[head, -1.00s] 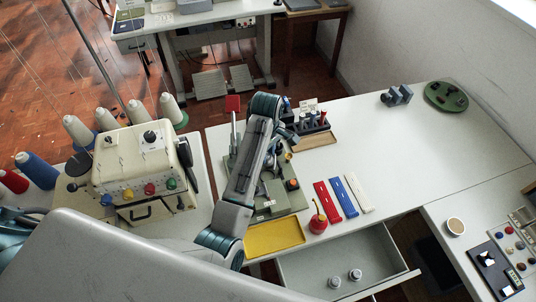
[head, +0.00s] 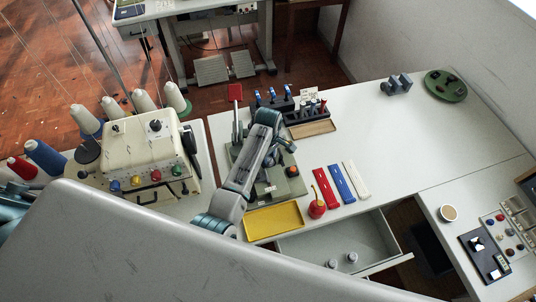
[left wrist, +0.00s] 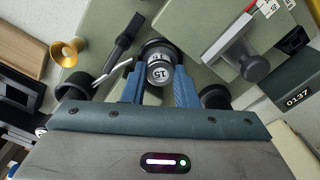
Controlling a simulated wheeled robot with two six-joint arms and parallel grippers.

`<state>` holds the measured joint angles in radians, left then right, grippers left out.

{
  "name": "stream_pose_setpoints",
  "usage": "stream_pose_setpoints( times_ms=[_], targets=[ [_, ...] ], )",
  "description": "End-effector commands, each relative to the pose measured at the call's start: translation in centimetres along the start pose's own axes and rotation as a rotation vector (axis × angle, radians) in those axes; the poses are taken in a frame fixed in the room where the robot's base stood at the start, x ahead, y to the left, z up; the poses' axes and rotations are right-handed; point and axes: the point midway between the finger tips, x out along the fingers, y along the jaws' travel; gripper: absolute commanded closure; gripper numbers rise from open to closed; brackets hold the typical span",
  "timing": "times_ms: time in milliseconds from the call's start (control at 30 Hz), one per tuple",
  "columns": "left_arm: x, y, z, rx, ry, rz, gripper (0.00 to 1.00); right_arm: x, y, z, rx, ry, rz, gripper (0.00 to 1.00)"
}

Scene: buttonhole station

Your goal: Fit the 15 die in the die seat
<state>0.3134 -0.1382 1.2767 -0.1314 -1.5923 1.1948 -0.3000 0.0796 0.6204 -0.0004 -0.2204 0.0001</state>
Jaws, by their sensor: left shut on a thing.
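My left gripper (left wrist: 158,88) is shut on the 15 die (left wrist: 159,72), a short silvery cylinder marked 15, held between its blue fingers in the left wrist view. Directly beyond the die is a dark round part (left wrist: 156,47), which may be the die seat; the die covers much of it, and I cannot tell whether they touch. In the head view my left arm reaches over the green-grey machine base (head: 291,187), and the arm hides the die and fingertips. My right gripper is not in view.
A black lever (left wrist: 121,42) and a brass cup-shaped part (left wrist: 67,51) are left of the die. A dark knob (left wrist: 254,68) is at right. A yellow tray (head: 273,219) lies in front of the base, above an open drawer (head: 310,248) with two small grey cylinders.

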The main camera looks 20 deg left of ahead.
Motion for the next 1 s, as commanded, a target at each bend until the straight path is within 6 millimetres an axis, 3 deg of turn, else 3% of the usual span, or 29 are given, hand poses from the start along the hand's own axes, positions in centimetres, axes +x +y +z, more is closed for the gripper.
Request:
stream_pose_setpoints(
  times_ms=[300,333,400,433,767,1000],
  targets=[
    [0.7,0.0,0.0,0.000,0.000,-0.001,1.00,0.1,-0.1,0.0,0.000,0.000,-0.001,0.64],
    [0.6,0.0,0.0,0.000,0.000,-0.001,0.68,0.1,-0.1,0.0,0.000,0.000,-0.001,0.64],
    [0.6,0.0,0.0,0.000,0.000,-0.001,0.54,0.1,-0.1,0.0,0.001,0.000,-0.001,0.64],
    [0.6,0.0,0.0,0.000,0.000,-0.001,0.52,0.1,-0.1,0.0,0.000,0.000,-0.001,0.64],
    [0.2,0.0,0.0,0.000,0.000,0.001,0.52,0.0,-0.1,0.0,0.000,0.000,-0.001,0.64],
    [-3.0,0.1,-0.1,0.000,0.002,0.006,0.52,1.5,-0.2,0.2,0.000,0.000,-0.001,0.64]
  ],
)
